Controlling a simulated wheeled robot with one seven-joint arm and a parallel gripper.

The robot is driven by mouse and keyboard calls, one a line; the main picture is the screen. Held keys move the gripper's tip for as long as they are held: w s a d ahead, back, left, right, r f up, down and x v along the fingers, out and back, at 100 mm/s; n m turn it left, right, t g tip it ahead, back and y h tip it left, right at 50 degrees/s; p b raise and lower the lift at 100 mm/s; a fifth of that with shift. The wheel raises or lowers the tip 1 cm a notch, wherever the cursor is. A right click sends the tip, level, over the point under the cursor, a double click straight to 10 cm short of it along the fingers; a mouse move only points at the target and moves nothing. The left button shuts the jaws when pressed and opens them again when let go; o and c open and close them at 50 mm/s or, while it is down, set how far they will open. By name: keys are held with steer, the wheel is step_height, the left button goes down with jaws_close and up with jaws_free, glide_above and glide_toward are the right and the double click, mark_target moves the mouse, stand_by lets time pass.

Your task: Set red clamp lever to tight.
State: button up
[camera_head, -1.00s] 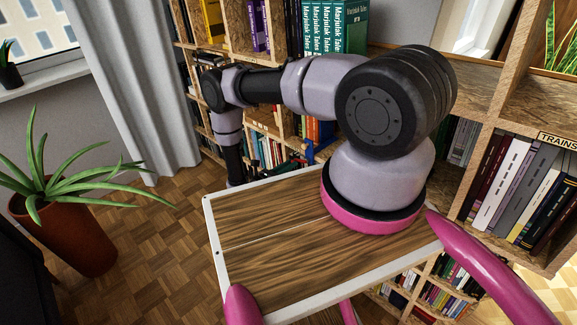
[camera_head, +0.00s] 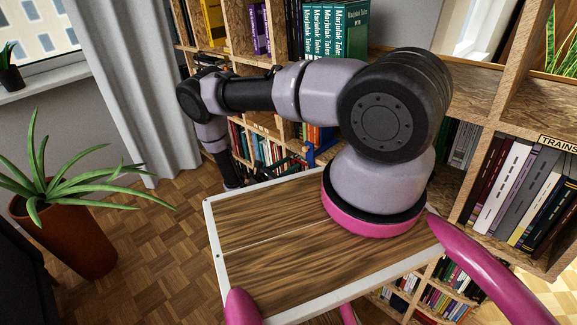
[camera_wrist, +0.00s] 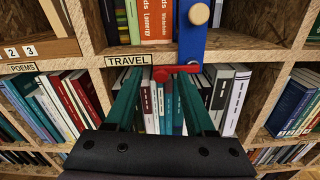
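The red clamp lever (camera_wrist: 178,69) shows in the wrist view as a short, roughly level bar with a rounded end at its left. It lies at the foot of a blue upright bar (camera_wrist: 191,38), against the shelf edge just right of the TRAVEL label. A round wooden knob (camera_wrist: 199,14) sits on the blue bar above it. My gripper (camera_wrist: 160,76) has its two green fingers apart, with the lever's rounded end between the tips in the picture. Whether the fingers touch the lever I cannot tell. In the head view a blue part (camera_head: 310,155) shows; the lever cannot be made out there.
The bookcase's wooden shelf board (camera_wrist: 85,64) runs across, with several books (camera_wrist: 165,105) below it. A wooden-topped base (camera_head: 270,230) carries my arm. A potted plant (camera_head: 65,225) stands at the left on open parquet floor (camera_head: 160,240).

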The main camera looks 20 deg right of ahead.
steer(key=v, duration=1)
steer(key=shift+s+a, duration=0.15)
steer(key=shift+a, duration=0.2)
step_height(320, 180, up, 36)
steer(key=w+d+m+g+y, duration=0.1)
steer(key=w+m+g+y, duration=0.2)
steer(key=m+g+y, duration=0.9)
steer(key=s+d+r+m+t+y, duration=0.1)
steer(key=s+r+m+t+y, duration=0.2)
steer(key=s+r+m+t, duration=0.3)
steer(key=s+d+r+m+t+y, duration=0.1)
steer(key=s+r+m+t+y, duration=0.2)
steer(key=s+r, duration=1.1)
steer(key=shift+d+r+m+t+y, duration=0.35)
steer(key=shift+r+m+t, duration=1.35)
steer(key=shift+r+m, duration=1.5)
